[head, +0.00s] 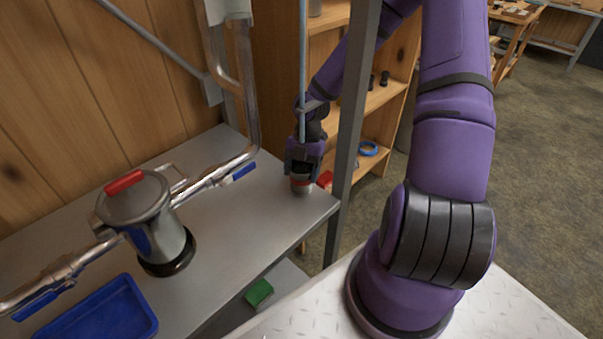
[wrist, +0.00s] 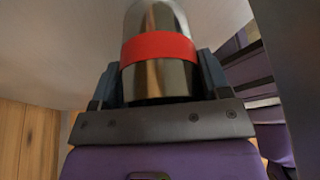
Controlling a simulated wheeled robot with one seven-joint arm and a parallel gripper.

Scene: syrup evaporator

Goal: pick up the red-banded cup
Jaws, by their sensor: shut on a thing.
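The red-banded cup (wrist: 158,78) is a shiny metal cup with a red band around its middle. In the wrist view it sits between the two dark fingers of my gripper (wrist: 158,88), which is shut on it. In the head view the cup (head: 301,186) shows small below my gripper (head: 303,172), near the right corner of the metal table. My fingers hide its upper part there. I cannot tell whether the cup's base touches the table.
A grey upright post (head: 351,130) stands just right of my gripper, with a thin pale-blue rod (head: 302,60) in front of my arm. A metal pot (head: 150,225) with pipes and a blue tray (head: 100,312) are at left. A red object (head: 325,179) lies beside the cup.

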